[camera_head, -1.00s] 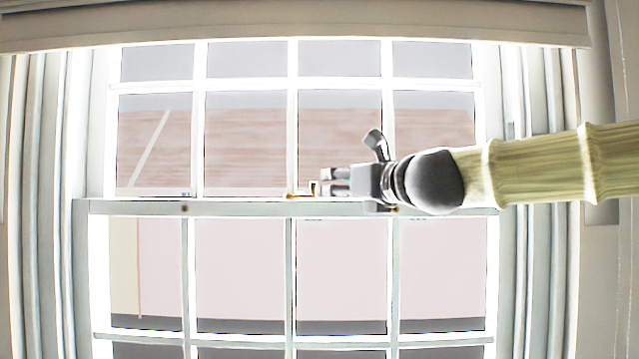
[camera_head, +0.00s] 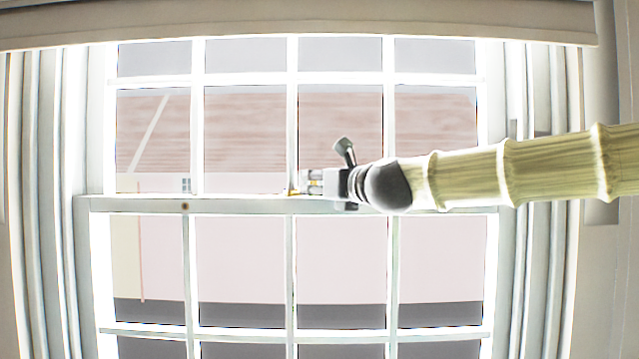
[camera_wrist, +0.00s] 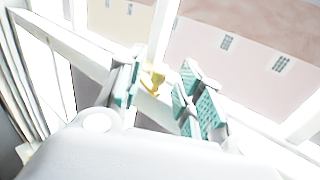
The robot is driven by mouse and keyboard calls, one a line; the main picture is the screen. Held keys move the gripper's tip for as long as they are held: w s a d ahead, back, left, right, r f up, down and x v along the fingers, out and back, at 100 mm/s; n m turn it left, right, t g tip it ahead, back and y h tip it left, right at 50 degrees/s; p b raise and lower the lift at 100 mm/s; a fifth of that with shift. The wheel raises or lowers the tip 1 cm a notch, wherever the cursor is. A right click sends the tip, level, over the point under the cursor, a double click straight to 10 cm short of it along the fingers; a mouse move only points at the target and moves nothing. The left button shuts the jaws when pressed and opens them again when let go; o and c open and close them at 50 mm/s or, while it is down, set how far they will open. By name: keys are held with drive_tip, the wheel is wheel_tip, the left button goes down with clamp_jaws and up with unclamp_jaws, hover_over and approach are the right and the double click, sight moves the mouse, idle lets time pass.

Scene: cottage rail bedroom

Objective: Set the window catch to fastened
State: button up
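The window catch (camera_head: 293,191) is a small brass-coloured piece on the meeting rail, near the middle upright bar of the window. It also shows in the wrist view as a yellow piece (camera_wrist: 153,80) on the white rail. My gripper (camera_head: 309,184) comes in from the right, just above the rail, with its fingertips close to the catch. In the wrist view my gripper (camera_wrist: 160,92) is open, with teal-padded fingers apart on either side of the catch. I cannot tell whether a finger touches it. The exact setting of the catch is too small to tell.
The white meeting rail (camera_head: 240,206) runs across the window below my gripper. White glazing bars and panes stand behind it. Pale curtains (camera_head: 40,200) hang at both sides, and a pelmet (camera_head: 300,22) crosses the top. The space left of the catch is free.

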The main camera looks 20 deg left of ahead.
clamp_jaws()
drive_tip(key=shift+w+d+r+n+g+y+p, duration=0.1)
drive_tip(key=shift+w+n+g+y+p, duration=0.1)
drive_tip(key=shift+w+n+g+y, duration=0.55)
drive_tip(key=shift+w+d+n+g+y+p, duration=0.1)
drive_tip(key=shift+w+n+g+y+p, duration=0.3)
drive_tip(key=shift+g, duration=0.6)
drive_tip(key=shift+w+d+r+n+g+y+p, duration=0.1)
drive_tip(key=shift+w+n+g+y, duration=0.2)
drive_tip(key=shift+n+g+y, duration=0.4)
drive_tip(key=shift+w+a+f+n+g+p, duration=0.15)
drive_tip(key=shift+w+n+g+p, duration=0.2)
drive_tip(key=shift+n+g+p, duration=0.55)
drive_tip(key=shift+b, duration=0.35)
drive_tip(key=shift+o, duration=0.6)
unclamp_jaws()
drive_tip(key=shift+f, duration=0.1)
